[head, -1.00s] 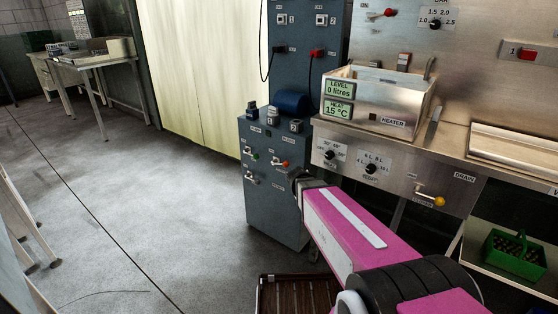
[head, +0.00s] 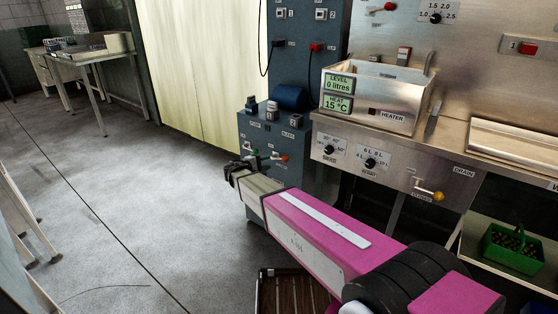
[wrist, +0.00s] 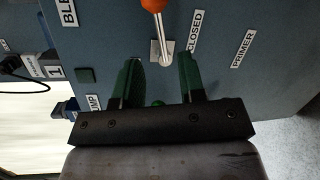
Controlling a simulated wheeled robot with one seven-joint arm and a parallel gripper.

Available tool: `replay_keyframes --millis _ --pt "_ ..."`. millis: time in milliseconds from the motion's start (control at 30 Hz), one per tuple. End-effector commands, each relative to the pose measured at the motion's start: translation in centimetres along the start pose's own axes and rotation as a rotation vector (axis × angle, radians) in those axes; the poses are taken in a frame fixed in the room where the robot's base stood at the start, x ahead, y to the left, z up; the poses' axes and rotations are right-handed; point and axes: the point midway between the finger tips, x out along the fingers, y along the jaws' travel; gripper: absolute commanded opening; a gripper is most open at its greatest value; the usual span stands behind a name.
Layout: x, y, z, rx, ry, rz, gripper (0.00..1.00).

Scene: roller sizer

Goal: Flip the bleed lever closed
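The bleed lever is a metal rod with an orange-red knob (wrist: 154,5) on the blue-grey cabinet. In the wrist view its rod (wrist: 163,38) runs up from a small plate, with a CLOSED label to its right. The red knob also shows in the head view (head: 284,158). My gripper (wrist: 161,62) has two green fingers spread apart, with nothing held. The lever's pivot end appears between the fingertips; contact cannot be told. In the head view my gripper (head: 262,160) is in front of the cabinet, left of the red knob.
The cabinet (head: 258,134) also carries a green button (wrist: 158,103) and PUMP and PRIMER labels. To the right, a steel bench has a heater tank (head: 370,98) and a yellow-knobbed drain lever (head: 438,196). Open floor (head: 150,190) lies to the left.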

Motion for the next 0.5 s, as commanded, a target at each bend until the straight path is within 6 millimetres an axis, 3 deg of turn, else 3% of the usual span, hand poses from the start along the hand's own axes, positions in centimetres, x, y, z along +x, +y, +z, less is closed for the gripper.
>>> replay_keyframes --millis 300,500 --pt "5.8 -0.1 0.0 0.001 -0.002 -0.003 0.37" --pt "7.9 -0.1 0.0 0.0 -0.001 -0.002 0.37"
